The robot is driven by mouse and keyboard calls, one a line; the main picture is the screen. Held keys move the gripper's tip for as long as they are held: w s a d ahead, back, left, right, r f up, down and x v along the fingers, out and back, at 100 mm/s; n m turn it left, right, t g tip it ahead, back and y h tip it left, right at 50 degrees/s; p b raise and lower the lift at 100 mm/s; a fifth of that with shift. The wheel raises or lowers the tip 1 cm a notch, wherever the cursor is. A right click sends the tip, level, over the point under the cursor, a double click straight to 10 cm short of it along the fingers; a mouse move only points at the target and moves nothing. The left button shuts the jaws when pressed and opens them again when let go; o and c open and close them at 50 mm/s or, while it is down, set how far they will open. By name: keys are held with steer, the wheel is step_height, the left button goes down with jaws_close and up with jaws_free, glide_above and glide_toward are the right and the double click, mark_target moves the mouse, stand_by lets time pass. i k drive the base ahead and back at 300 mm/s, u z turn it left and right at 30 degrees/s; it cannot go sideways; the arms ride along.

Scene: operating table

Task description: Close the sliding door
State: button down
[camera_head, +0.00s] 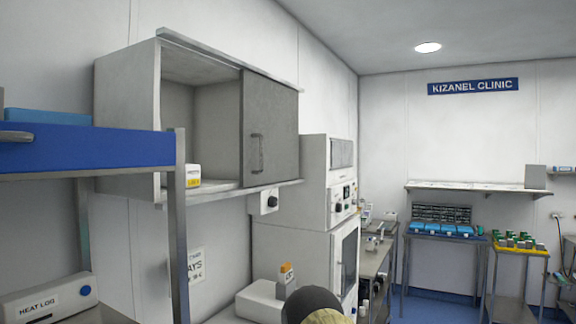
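A grey wall cabinet (127,110) hangs on the left wall. Its grey sliding door (278,125) sits at the right part of the front, with a vertical bar handle (257,153) near the door's left edge. The left part of the cabinet front is open and shows the inside. A small white and yellow box (187,177) stands on the cabinet floor at the open left side. My gripper is not in view. A dark rounded shape with a tan part shows at the bottom edge, and I cannot tell what it is.
A blue-edged rack (85,147) with a metal post (179,225) stands in front of the cabinet's left end. A tall white machine (318,180) stands right of the cabinet. Below is a white device (263,300). Benches with trays (444,229) stand at the far right.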

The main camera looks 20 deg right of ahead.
mark_target(269, 109)
steer(key=z, duration=0.5)
steer(key=k, duration=0.55)
steer(key=z, duration=0.6)
steer(key=i, duration=1.4)
steer(key=u, duration=0.65)
